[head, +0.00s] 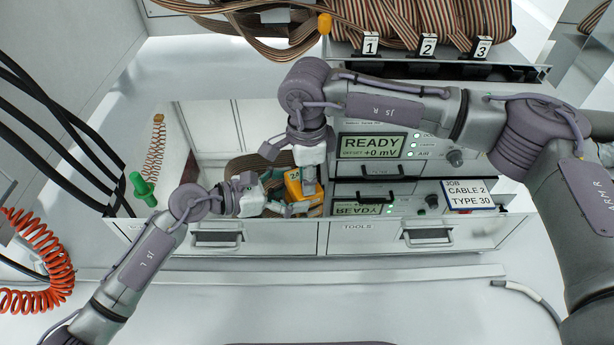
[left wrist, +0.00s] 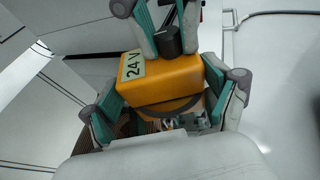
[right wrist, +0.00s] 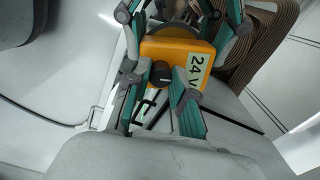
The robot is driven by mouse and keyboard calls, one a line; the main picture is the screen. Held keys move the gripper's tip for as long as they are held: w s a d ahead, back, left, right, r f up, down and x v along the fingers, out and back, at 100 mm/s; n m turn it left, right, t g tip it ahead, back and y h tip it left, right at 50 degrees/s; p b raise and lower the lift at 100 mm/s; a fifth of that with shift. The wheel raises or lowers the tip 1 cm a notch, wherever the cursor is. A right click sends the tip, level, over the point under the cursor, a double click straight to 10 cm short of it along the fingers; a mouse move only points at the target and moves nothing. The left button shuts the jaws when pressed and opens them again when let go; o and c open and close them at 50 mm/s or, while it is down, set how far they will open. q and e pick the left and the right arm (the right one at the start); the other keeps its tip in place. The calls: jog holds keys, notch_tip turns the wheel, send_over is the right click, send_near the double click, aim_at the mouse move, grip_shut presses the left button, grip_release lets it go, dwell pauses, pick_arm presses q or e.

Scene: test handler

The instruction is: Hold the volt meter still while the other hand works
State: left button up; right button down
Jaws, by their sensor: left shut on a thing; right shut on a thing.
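My left gripper (head: 272,205) is shut on the orange body, one finger on each side. My right gripper (head: 308,180) comes from above, shut on the short black knob (right wrist: 162,75) on one face of the meter. The contact points are partly hidden in the head view.
Brown ribbon cable (head: 245,165) lies behind the meter. A "TOOLS" drawer (head: 375,238) is beside it, under a panel reading READY (head: 372,146). A green-handled tool (head: 143,188) and red coiled hose (head: 38,270) are at left. My right arm spans the bench above the panel.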

pick_arm(q)
jog(key=shift+f, duration=0.1)
pick_arm(e)
jog(key=shift+n, duration=0.4)
jog(key=c, duration=1)
grip_release()
jog(key=shift+o, duration=0.2)
jog(key=shift+r, duration=0.1)
notch_tip(320, 180, up, 12)
